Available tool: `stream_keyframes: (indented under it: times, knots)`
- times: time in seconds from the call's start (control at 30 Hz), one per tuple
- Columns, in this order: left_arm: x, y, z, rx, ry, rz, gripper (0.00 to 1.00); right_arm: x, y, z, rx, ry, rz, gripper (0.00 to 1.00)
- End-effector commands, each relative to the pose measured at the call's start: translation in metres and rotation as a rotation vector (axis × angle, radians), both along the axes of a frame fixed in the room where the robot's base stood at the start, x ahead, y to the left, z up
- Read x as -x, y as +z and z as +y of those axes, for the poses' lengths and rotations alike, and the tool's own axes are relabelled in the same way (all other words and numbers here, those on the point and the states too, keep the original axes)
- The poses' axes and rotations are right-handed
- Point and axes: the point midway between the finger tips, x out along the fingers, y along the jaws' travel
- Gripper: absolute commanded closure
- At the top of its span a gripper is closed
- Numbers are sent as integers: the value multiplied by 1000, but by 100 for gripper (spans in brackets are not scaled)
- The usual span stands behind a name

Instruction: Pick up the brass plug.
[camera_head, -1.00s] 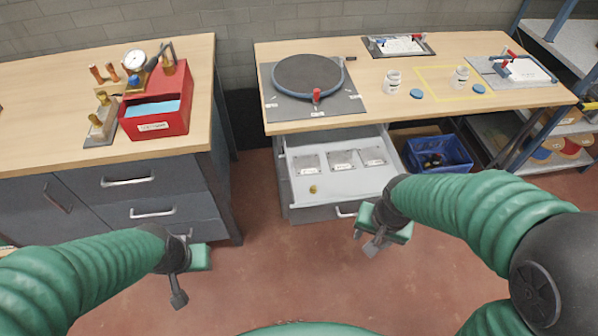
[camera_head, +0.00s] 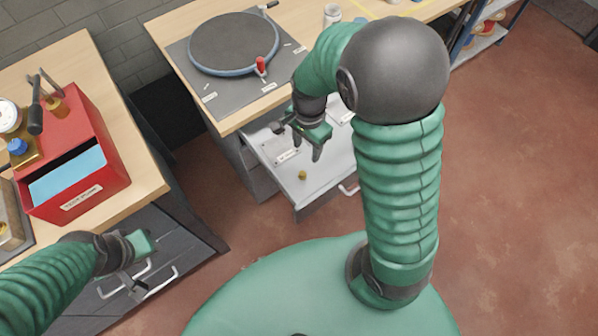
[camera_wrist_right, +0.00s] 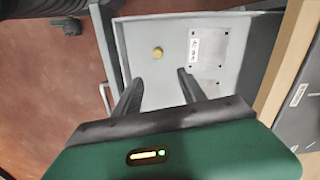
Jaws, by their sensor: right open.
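The brass plug (camera_head: 303,175) is a small gold-coloured piece lying on the floor of the open grey drawer (camera_head: 322,205), near its front. In the right wrist view the brass plug (camera_wrist_right: 157,52) lies just beyond the fingertips, about in line with the gap between them. My right gripper (camera_head: 298,142) is above the drawer, pointing down, open and empty, and apart from the plug. Its two dark fingers (camera_wrist_right: 160,78) are spread in the wrist view. My left gripper (camera_head: 138,275) is at the lower left by the drawer handles of the left bench; its jaw opening is unclear.
Labelled plates (camera_wrist_right: 207,45) lie in the drawer beside the plug. The drawer's walls and the bench top (camera_head: 235,118) edge are close to my right gripper. A turntable (camera_head: 235,45) stands on that bench. A red box (camera_head: 75,165) stands on the left bench.

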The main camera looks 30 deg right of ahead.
Motion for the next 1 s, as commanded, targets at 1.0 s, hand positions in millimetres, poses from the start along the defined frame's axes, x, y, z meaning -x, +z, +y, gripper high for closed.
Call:
stream_keyframes:
  times: [1.0]
  knots:
    - [0, -36, 0, 0, 0, 0, 64, 6, -119, 11, 6, 4, 0, 65]
